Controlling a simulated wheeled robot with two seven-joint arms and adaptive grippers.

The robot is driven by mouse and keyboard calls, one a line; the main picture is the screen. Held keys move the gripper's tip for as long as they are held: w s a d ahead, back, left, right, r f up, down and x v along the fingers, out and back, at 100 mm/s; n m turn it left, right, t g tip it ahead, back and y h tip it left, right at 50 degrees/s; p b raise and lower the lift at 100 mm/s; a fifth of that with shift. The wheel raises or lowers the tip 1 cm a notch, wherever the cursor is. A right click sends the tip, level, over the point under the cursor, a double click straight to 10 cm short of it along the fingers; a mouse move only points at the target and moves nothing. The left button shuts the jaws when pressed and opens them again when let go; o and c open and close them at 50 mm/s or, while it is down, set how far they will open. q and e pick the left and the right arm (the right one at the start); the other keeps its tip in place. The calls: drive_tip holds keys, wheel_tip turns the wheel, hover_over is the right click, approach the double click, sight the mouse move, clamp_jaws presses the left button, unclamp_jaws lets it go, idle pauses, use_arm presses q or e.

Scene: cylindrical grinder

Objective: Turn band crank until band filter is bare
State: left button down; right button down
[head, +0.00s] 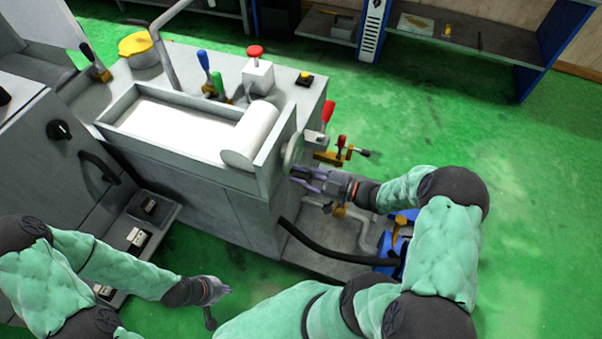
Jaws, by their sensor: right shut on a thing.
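The band filter is a white sheet (180,128) lying in a grey open-topped tray on the machine, with a white roll (252,133) at its right end. The band crank (292,151) is a pale round disc on the machine's right side, next to the roll. My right gripper (303,180) reaches in from the right and is shut at the lower edge of the crank. The crank's grip is hidden by its fingers. My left gripper (217,291) hangs low over the green floor at front left, away from the machine. Its fingers are too small to read.
A red-handled valve (341,142) sticks out right of the crank. A black hose and a blue pump (390,255) lie below my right arm. The floor to the right is clear.

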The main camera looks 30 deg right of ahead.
drive_tip(key=shift+f, duration=0.1)
idle(0.4)
drive_tip(key=c, duration=1.1)
unclamp_jaws()
drive_tip(key=shift+o, duration=0.2)
drive_tip(key=shift+s, duration=0.1)
drive_tip(key=v, duration=1.1)
drive_tip(key=shift+s+d, duration=0.3)
